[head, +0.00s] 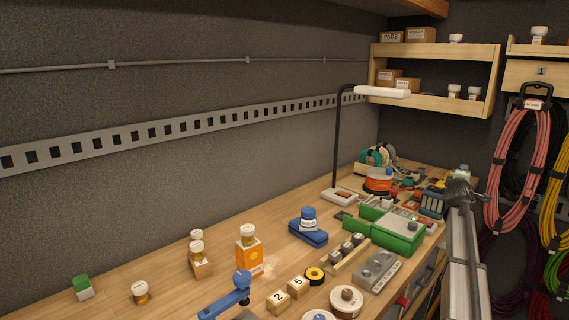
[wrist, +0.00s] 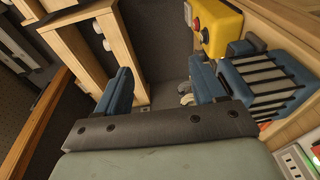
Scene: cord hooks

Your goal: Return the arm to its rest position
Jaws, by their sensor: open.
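My gripper (wrist: 162,84) shows in the wrist view with its two blue fingers spread wide apart. Nothing is held between them; a dark surface and a small grey item lie beyond the gap. In the head view I cannot make out my gripper for certain.
In the wrist view a yellow box (wrist: 220,28) with a red button and a blue ribbed block (wrist: 268,78) are close to the right finger. The head view shows a cluttered bench (head: 130,270), a lamp (head: 382,91), shelves (head: 430,104) and hanging cords (head: 515,170).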

